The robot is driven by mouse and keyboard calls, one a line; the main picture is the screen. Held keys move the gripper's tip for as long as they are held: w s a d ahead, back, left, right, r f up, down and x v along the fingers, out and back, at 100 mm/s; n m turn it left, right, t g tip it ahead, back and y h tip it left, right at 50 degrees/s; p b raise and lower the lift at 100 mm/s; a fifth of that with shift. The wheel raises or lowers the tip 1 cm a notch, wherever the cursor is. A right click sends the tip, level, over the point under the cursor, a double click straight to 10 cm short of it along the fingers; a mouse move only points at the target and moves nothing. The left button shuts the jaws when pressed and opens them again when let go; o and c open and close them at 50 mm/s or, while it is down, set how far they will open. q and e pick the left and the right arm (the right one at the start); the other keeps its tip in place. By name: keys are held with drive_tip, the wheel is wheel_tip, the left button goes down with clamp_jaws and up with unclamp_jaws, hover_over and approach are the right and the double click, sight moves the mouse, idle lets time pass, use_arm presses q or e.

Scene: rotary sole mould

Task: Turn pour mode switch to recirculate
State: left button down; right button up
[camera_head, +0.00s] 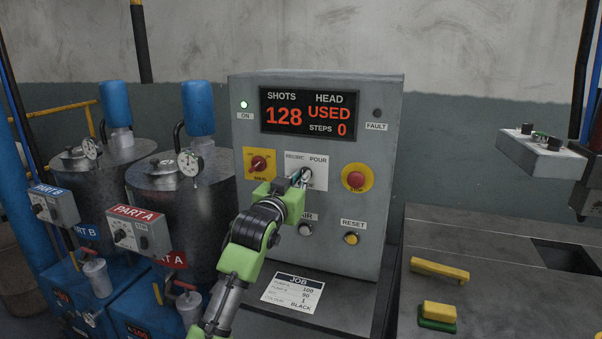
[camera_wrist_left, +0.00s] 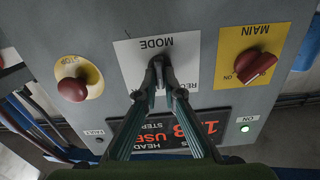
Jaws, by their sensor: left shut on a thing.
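The pour mode switch (camera_head: 307,173) is a dark knob on a white plate marked RECIRC, POUR and MODE, on the front of the grey control box (camera_head: 385,200). My left gripper (camera_head: 299,178) reaches it from below and is shut on its knob. In the left wrist view the two green fingers (camera_wrist_left: 163,78) meet at the knob, and the plate (camera_wrist_left: 135,60) appears upside down. The fingers cover most of the knob, so I cannot tell which way it points. My right gripper is not in view.
A red MAIN switch (camera_head: 258,163) on yellow is left of the plate, and a red stop button (camera_head: 356,179) is right. The reset button (camera_head: 351,239) is below. The display (camera_head: 310,113) reads 128 shots, head used, steps 0. Two metal tanks (camera_head: 180,215) stand at left.

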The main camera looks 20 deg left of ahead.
use_arm(q)
drive_tip(key=shift+a+n+p, duration=0.2)
drive_tip(key=shift+n+p, duration=2.6)
drive_tip(key=shift+n, duration=1.9)
drive_tip(key=shift+f, duration=0.1)
drive_tip(key=c, duration=2.2)
unclamp_jaws()
drive_tip(key=shift+o, duration=0.2)
drive_tip(key=shift+s, duration=0.15)
drive_tip(key=s, duration=1.1)
drive_tip(key=shift+s+a, duration=0.2)
drive_tip(key=shift+s, duration=0.15)
